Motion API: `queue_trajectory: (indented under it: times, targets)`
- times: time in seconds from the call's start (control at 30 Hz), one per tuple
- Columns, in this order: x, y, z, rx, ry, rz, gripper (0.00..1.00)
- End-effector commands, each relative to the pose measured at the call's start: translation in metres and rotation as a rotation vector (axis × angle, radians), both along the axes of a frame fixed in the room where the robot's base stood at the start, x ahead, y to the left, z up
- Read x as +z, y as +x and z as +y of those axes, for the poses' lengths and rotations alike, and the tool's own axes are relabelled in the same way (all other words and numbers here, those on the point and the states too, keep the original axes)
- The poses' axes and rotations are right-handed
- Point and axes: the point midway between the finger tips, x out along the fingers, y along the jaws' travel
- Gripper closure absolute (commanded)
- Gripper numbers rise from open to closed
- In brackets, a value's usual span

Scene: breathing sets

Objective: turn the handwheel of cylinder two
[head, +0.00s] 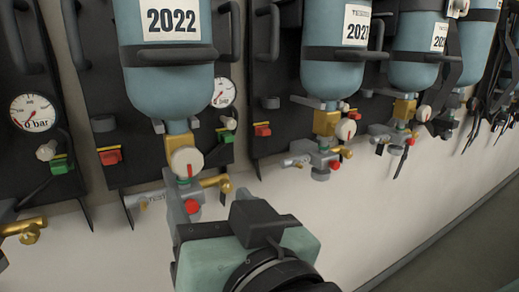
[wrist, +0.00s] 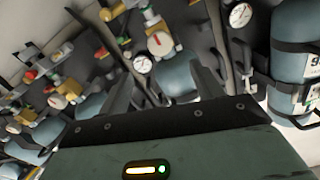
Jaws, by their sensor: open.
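The nearest cylinder (head: 170,85), blue-grey and labelled 2022, hangs upside down on a dark backplate in the head view. Below its brass valve is a round white handwheel (head: 187,162) with a red mark. The handwheel (wrist: 160,42) also shows in the wrist view, beyond the fingertips and roughly between them. My gripper (wrist: 163,72) is open and empty, with its two dark fingers spread and pointing at the valve. In the head view my wrist hides part of the area below the valve. No number two is readable, so I cannot tell which cylinder is two.
More cylinders with similar valves, such as the one labelled 2021 (head: 333,75), continue along the wall to the right. A pressure gauge (head: 33,112) and brass fittings (head: 30,230) stand at the left. The floor (head: 450,240) at the lower right is clear.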

Motion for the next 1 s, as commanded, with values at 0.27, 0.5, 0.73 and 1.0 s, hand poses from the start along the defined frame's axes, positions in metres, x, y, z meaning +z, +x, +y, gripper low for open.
queue_trajectory:
  times: [0.27, 0.5, 0.73, 1.0]
  targets:
    - [0.002, 0.052, 0.031, -0.003, -0.002, -0.002, 0.34]
    - [0.001, 0.09, 0.054, -0.002, -0.004, -0.002, 0.34]
    - [0.0, 0.109, 0.067, 0.0, -0.002, 0.0, 0.34]
    - [0.0, 0.112, 0.068, 0.001, -0.001, 0.0, 0.34]
